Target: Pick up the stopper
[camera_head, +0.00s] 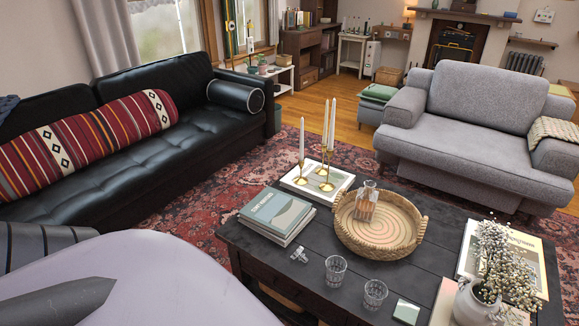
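A small clear glass piece, which looks like the stopper (299,255), lies on the dark wooden coffee table (265,243), near its left front edge. It is in front of a stack of books and left of two glasses. A glass decanter (366,203) with a light brown tag or band stands in the round woven tray (417,243) on the same table. I cannot make out a stopper in its neck. Neither of my grippers shows in the head view.
Two empty tumblers (335,269) stand right of the small glass piece. Stacked books (276,213), brass candlesticks (327,174), a coaster (407,311) and a flower vase (478,304) crowd the table. A black sofa (125,165) is left, a grey armchair (480,110) behind.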

